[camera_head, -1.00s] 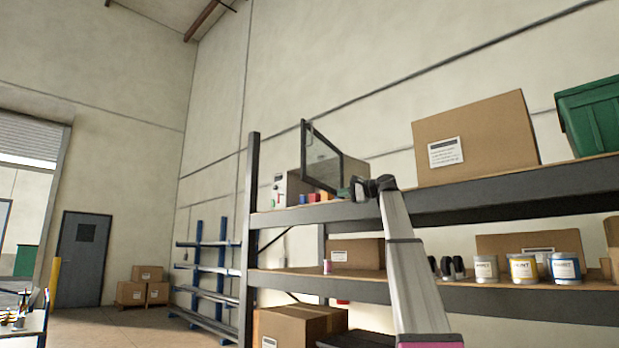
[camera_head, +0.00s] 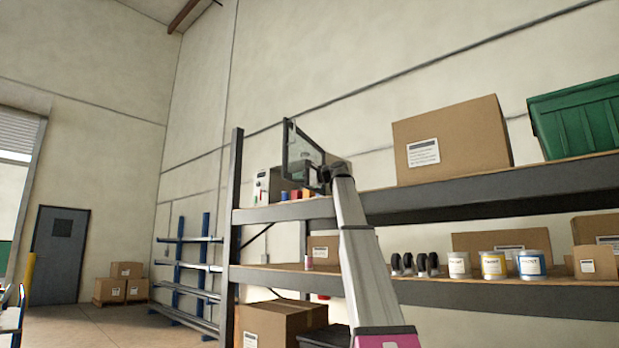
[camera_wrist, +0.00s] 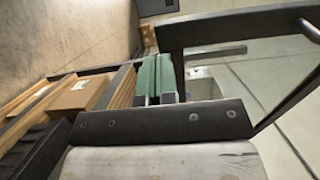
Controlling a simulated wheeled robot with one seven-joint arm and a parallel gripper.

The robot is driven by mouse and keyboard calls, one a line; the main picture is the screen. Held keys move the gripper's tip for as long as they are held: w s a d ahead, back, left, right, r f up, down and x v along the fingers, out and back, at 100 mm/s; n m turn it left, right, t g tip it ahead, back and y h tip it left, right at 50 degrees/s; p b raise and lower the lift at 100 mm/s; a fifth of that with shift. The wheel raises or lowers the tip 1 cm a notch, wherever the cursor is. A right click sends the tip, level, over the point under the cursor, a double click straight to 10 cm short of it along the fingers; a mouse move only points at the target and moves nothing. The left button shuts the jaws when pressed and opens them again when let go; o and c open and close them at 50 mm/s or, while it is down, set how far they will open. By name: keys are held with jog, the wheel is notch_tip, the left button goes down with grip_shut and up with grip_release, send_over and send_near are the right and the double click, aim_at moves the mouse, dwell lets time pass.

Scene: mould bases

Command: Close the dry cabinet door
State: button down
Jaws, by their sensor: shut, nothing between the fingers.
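The dry cabinet (camera_head: 262,187) stands at the left end of the upper shelf, with a pale front panel. Its glass door (camera_head: 303,148) has a dark frame and stands open, swung out from the body. My gripper (camera_head: 324,174) is shut and empty, close to the door's lower right part; I cannot tell whether it touches. In the wrist view, the door's dark frame (camera_wrist: 235,27) crosses the upper right beside my gripper (camera_wrist: 155,98), with a metal handle (camera_wrist: 309,31) at its far corner.
Small coloured items (camera_head: 295,194) stand on the upper shelf by the cabinet. A large cardboard box (camera_head: 455,140) and a green bin (camera_head: 580,118) are to the right. The lower shelf (camera_head: 470,291) holds paint cans and dark wheels. A rack upright (camera_head: 233,190) stands at left.

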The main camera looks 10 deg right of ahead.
jog(key=shift+x, duration=1.35)
